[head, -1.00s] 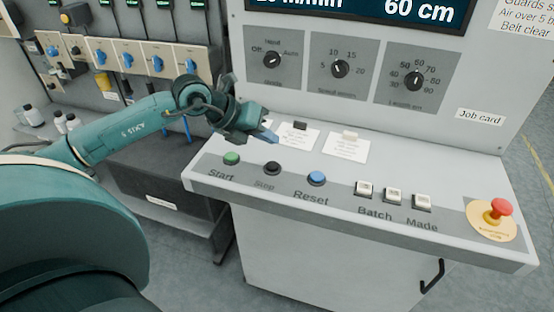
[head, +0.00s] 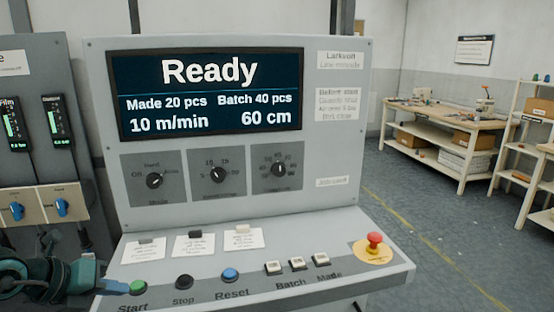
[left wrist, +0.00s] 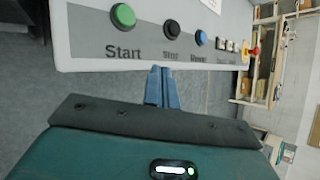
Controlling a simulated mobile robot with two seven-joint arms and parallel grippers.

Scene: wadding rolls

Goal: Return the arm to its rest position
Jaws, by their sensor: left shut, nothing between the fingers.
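My left arm comes in at the lower left of the head view. Its teal gripper (head: 116,287) is at the console's left edge, just left of the green Start button (head: 138,287). In the left wrist view the blue fingers (left wrist: 162,84) are together and empty, below the console's front edge in the picture. The green button (left wrist: 123,15) shows above them. I cannot tell from these views whether the fingers touch the console edge. My right gripper is not in view.
The console display (head: 208,92) reads Ready, with Made 20 pcs and Batch 40 pcs. A red emergency stop (head: 375,241) sits at the console's right. Switch panels (head: 40,205) stand at the left. Open floor (head: 450,225) and a workbench (head: 440,140) lie to the right.

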